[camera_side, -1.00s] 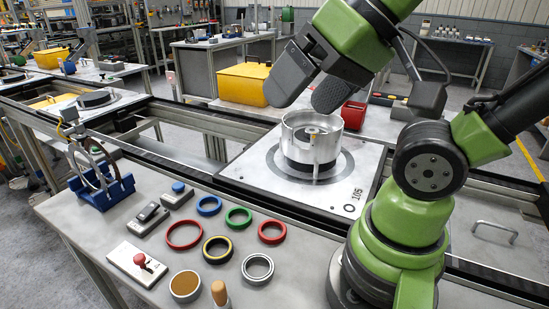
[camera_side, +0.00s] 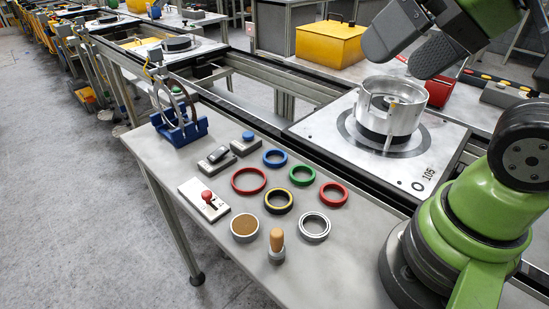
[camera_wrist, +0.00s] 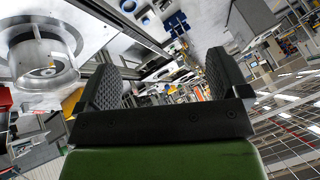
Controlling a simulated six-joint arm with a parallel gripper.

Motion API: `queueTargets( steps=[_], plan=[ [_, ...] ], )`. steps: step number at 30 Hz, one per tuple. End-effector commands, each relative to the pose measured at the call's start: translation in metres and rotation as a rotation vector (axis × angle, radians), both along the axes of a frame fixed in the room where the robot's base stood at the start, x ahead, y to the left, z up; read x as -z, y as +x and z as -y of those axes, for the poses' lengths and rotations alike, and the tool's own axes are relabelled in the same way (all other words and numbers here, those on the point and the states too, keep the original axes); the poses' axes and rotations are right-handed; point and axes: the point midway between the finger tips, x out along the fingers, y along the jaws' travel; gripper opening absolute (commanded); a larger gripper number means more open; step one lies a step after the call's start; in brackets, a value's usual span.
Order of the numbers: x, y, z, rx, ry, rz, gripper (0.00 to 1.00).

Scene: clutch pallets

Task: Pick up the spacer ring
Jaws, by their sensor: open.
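Several rings lie flat on the grey bench in the side view: a blue ring (camera_side: 275,151), a large red ring (camera_side: 249,189), a green ring (camera_side: 302,167), a yellow-and-black ring (camera_side: 278,209), a smaller red ring (camera_side: 333,186) and a silver metal ring (camera_side: 314,238). I cannot tell for certain which one is the spacer ring. My gripper (camera_side: 408,50) is open and empty, high above the metal drum and well away from the rings. The wrist view shows its two dark padded fingers (camera_wrist: 163,76) apart with nothing between them.
The metal drum (camera_side: 376,91) stands on a pallet plate (camera_side: 330,129) marked 105. The bench also holds a brown-topped disc (camera_side: 245,236), a wooden-handled tool (camera_side: 276,248), a red-knobbed switch plate (camera_side: 197,206) and a blue rack (camera_side: 184,134) with upright rings.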

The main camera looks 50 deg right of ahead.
Motion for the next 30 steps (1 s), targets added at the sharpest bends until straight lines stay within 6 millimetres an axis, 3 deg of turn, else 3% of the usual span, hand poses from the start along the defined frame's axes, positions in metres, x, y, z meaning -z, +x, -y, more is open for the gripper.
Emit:
queueTargets(
  steps=[7, 11, 14, 20, 26, 30],
  plan=[
    [0.000, 0.001, 0.000, -0.001, -0.001, -0.002, 0.93],
    [-0.004, 0.014, 0.002, -0.013, -0.021, -0.029, 0.93],
    [-0.007, 0.037, 0.005, -0.039, -0.056, -0.076, 0.93],
    [0.002, 0.103, 0.016, -0.116, -0.140, -0.193, 0.93],
    [0.041, 0.167, 0.030, -0.206, -0.211, -0.314, 0.93],
    [0.084, 0.205, 0.041, -0.273, -0.251, -0.400, 0.93]
  ],
)
